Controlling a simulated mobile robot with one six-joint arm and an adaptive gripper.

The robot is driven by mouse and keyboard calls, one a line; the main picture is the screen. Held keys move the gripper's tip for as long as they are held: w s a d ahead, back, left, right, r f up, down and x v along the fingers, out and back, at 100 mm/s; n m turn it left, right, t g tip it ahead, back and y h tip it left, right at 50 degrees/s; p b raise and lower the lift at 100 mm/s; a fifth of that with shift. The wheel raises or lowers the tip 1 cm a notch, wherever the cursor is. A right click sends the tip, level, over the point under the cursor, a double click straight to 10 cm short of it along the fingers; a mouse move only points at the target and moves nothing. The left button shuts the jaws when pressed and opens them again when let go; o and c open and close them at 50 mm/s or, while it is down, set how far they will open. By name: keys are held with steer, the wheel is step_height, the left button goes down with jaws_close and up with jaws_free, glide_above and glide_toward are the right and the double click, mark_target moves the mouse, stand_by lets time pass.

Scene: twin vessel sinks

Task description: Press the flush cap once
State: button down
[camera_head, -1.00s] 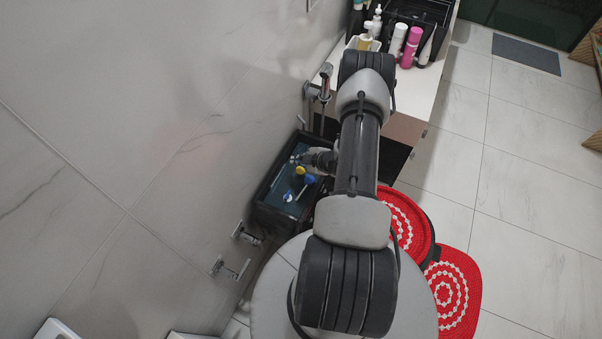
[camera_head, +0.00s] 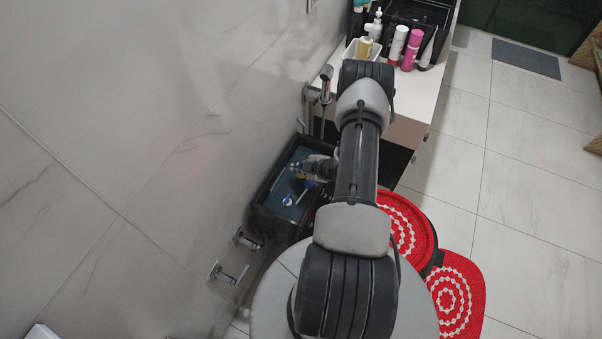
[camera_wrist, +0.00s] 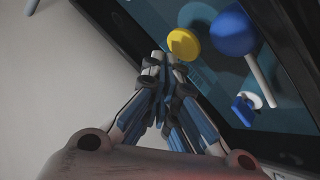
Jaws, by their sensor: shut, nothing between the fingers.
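In the wrist view a round yellow disc (camera_wrist: 183,44) stands out beside a blue ball (camera_wrist: 233,32) on a white stick. A smaller blue-and-white piece (camera_wrist: 247,105) is lower right. All are within a dark-framed box with a teal inside (camera_wrist: 270,60). I cannot tell for certain which piece is the flush cap. My gripper (camera_wrist: 164,58) is shut and empty, its tips just below and left of the yellow disc in the picture; contact cannot be told. In the head view my gripper (camera_head: 312,169) is over the open dark box (camera_head: 268,205) and partly covers the coloured pieces.
A tiled wall (camera_head: 150,150) runs along the left, with metal fittings (camera_head: 228,272) near the box. A counter (camera_head: 432,88) with several bottles (camera_head: 412,48) is at the top.

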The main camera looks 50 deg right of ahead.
mark_target(300, 175)
stand_by(0.7)
steer(key=shift+f+b, duration=0.45)
steer(key=shift+f+b, duration=0.55)
steer(key=shift+f, duration=0.1)
stand_by(0.7)
steer(key=shift+r, duration=0.1)
steer(key=shift+r+p, duration=0.8)
steer(key=shift+r, duration=0.2)
step_height(300, 175, up, 5)
steer(key=p, duration=0.3)
steer(key=shift+p, duration=0.35)
stand_by(0.6)
